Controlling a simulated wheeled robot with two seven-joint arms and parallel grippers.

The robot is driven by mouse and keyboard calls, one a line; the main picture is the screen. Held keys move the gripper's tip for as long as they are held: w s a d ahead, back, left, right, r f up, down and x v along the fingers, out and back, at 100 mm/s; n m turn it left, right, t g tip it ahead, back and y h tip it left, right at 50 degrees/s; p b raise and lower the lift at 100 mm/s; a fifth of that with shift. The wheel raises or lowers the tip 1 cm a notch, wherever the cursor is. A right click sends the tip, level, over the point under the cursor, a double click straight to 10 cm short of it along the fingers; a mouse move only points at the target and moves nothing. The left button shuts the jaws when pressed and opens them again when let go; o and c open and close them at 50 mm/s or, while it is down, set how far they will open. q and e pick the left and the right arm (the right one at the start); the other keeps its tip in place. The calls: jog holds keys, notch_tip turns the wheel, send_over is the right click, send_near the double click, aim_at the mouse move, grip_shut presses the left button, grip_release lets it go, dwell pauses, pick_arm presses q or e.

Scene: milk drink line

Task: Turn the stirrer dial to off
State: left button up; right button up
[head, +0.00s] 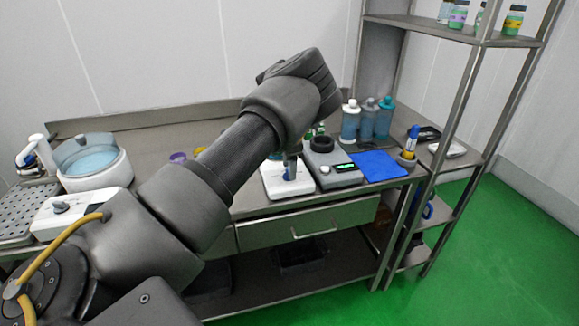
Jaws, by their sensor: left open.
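Another white box (86,205) with a dark dial (60,207) stands at the left, in front of a round white bath (98,172) of blue liquid. I cannot read that dial's setting. My right gripper is not in view.
A blue cloth (379,165), several bottles (350,120) and a pen cup (407,161) are farther right. A perforated grey tray (22,216) lies at far left. A shelf rack (470,90) stands at right.

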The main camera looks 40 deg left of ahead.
pick_arm(q)
jog(key=shift+f, duration=0.45)
jog(key=shift+c, duration=0.3)
jog(key=c, duration=0.9)
